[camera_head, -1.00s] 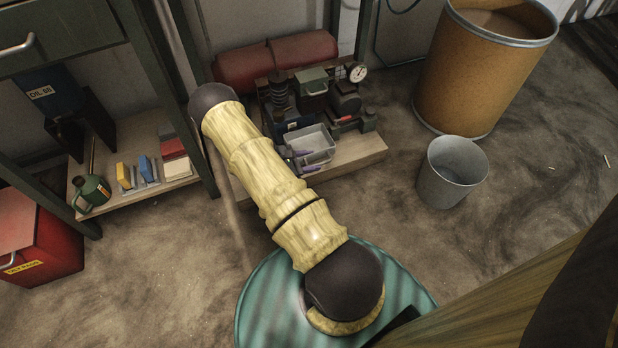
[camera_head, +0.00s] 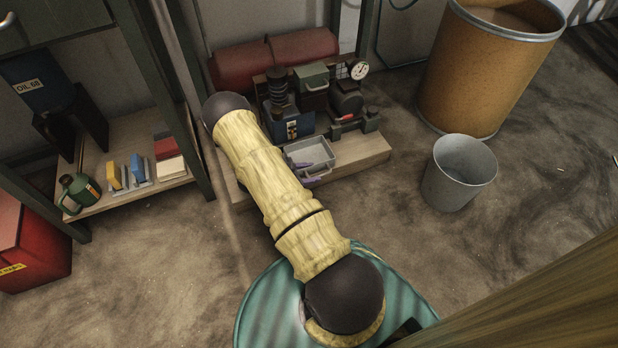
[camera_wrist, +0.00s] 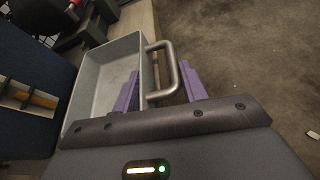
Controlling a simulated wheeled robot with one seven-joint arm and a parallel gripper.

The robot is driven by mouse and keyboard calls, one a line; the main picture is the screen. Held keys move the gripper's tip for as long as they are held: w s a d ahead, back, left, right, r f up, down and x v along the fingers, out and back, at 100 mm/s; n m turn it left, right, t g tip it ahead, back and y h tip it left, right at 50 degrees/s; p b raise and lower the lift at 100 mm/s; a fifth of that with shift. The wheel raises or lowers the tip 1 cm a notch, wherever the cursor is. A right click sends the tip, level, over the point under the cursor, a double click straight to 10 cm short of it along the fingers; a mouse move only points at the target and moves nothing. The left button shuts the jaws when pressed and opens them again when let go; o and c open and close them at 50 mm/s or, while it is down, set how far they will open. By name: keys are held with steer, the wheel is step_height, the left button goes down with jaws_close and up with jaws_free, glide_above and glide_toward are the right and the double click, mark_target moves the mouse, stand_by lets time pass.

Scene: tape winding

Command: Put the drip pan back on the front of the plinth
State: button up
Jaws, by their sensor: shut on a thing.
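The drip pan (camera_head: 312,152) is a shallow grey rectangular tray, empty inside. It is at the front of the wooden plinth (camera_head: 362,150), below the machine; I cannot tell whether it rests on the plinth or hangs just above it. In the wrist view the pan (camera_wrist: 106,75) fills the left middle, with its grey bar handle (camera_wrist: 170,68) toward my gripper. My gripper (camera_wrist: 158,90) has purple fingers, shut on the handle. In the head view my gripper (camera_head: 303,174) shows only in small part, mostly hidden behind my arm.
The machine with a gauge (camera_head: 358,70) and a blue box (camera_head: 299,129) stands on the plinth. A grey bucket (camera_head: 458,175) and a brown drum (camera_head: 485,75) are to the right. A low shelf (camera_head: 130,185) is at left.

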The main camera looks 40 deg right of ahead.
steer(key=shift+f, duration=0.15)
steer(key=o, duration=1.1)
steer(key=shift+w+a+r, duration=0.1)
steer(key=shift+a+r, duration=0.1)
steer(key=shift+r, duration=0.05)
steer(key=p+v, duration=0.6)
steer(key=v, duration=0.5)
steer(key=shift+a, duration=0.3)
